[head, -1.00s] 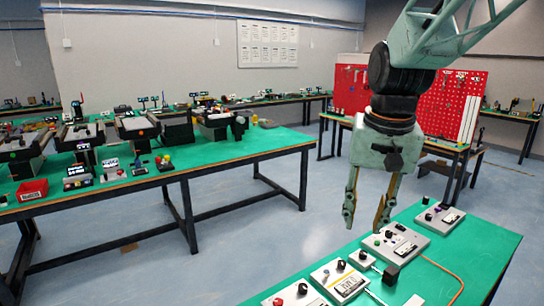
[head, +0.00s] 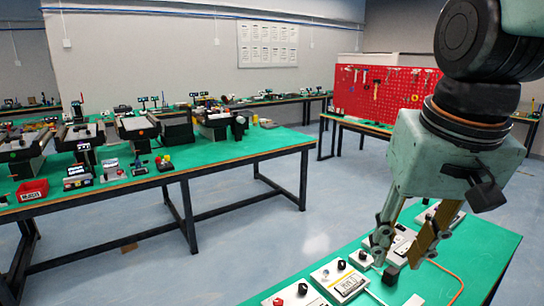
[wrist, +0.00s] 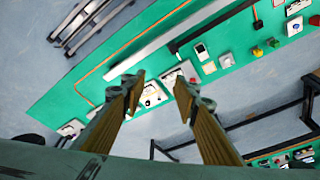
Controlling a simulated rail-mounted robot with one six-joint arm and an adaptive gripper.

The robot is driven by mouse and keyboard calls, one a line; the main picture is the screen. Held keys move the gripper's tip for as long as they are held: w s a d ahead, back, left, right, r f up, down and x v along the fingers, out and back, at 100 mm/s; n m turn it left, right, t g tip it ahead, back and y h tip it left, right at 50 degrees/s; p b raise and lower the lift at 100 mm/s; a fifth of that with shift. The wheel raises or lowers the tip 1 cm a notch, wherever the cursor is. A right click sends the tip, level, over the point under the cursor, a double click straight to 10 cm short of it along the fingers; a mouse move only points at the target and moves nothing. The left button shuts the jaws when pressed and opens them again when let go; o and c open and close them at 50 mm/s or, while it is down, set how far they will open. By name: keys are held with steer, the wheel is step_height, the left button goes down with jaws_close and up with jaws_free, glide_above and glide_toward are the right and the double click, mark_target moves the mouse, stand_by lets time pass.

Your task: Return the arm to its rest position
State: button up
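My gripper (head: 398,256) is at the right of the head view, pointing down in front of the near green bench (head: 480,258), over its row of control boxes in the picture. Its two fingers stand apart with nothing between them. The wrist view also shows my gripper (wrist: 157,83) open and empty, with the bench and boxes beyond its fingertips. My arm comes in from the top right of the head view. The gripper hides part of the control boxes; I cannot tell its exact height above them.
A white control box (head: 338,281) with a black knob sits at the near bench's front. A long green table (head: 240,148) on the left carries mini conveyors (head: 135,127) and a red bin (head: 33,190). A red tool board (head: 385,92) stands behind. Open floor (head: 310,215) lies between the benches.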

steer(key=s+f+n+t, duration=0.1)
steer(key=s, duration=1.2)
steer(key=shift+f, duration=0.15)
steer(key=shift+f, duration=0.1)
stand_by(1.5)
step_height(320, 180, down, 10)
steer(key=b, duration=0.9)
steer(key=shift+r+b, duration=0.25)
steer(key=shift+b, duration=0.1)
steer(key=shift+r, duration=0.1)
stand_by(0.3)
